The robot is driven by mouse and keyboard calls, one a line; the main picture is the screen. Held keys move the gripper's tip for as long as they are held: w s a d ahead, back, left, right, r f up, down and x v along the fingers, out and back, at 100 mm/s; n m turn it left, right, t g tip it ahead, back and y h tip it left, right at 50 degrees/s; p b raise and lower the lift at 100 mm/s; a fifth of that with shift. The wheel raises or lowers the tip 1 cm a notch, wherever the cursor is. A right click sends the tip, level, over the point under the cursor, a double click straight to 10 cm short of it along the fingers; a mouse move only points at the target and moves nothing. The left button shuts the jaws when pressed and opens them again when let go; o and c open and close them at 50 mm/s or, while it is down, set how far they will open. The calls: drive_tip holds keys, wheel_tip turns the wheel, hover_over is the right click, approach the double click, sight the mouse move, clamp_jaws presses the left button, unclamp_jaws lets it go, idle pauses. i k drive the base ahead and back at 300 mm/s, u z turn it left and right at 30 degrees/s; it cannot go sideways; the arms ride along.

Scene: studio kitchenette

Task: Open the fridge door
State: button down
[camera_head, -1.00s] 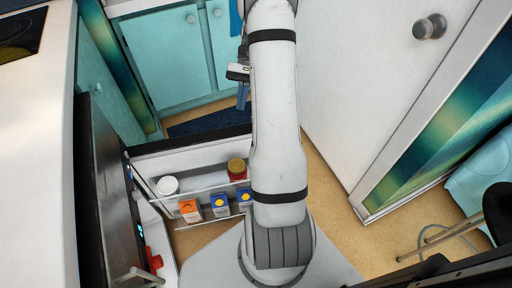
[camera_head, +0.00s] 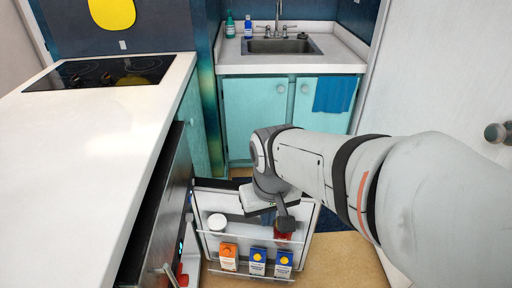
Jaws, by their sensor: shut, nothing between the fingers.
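The fridge door (camera_head: 236,203) stands wide open beside the counter, its white inner side with wire-edged shelves facing me. My gripper (camera_head: 285,222) is at the end of my arm, in front of the right part of the door's inner side. Its fingers are shut with nothing between them. They partly cover a red jar (camera_head: 283,236) on the door shelf. I cannot tell whether the gripper touches the door.
A white tub (camera_head: 217,222), an orange carton (camera_head: 229,256) and two blue cartons (camera_head: 258,260) stand on the door shelves. Teal cabinets (camera_head: 254,108) with a sink (camera_head: 281,46) are behind. A white counter (camera_head: 85,150) borders the left. Tan floor (camera_head: 340,258) is clear right of the door.

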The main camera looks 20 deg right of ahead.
sight(210, 196)
drive_tip(key=u, duration=0.45)
drive_tip(key=k, duration=0.9)
drive_tip(key=z, duration=0.5)
drive_tip(key=i, duration=0.55)
drive_tip(key=u, duration=0.05)
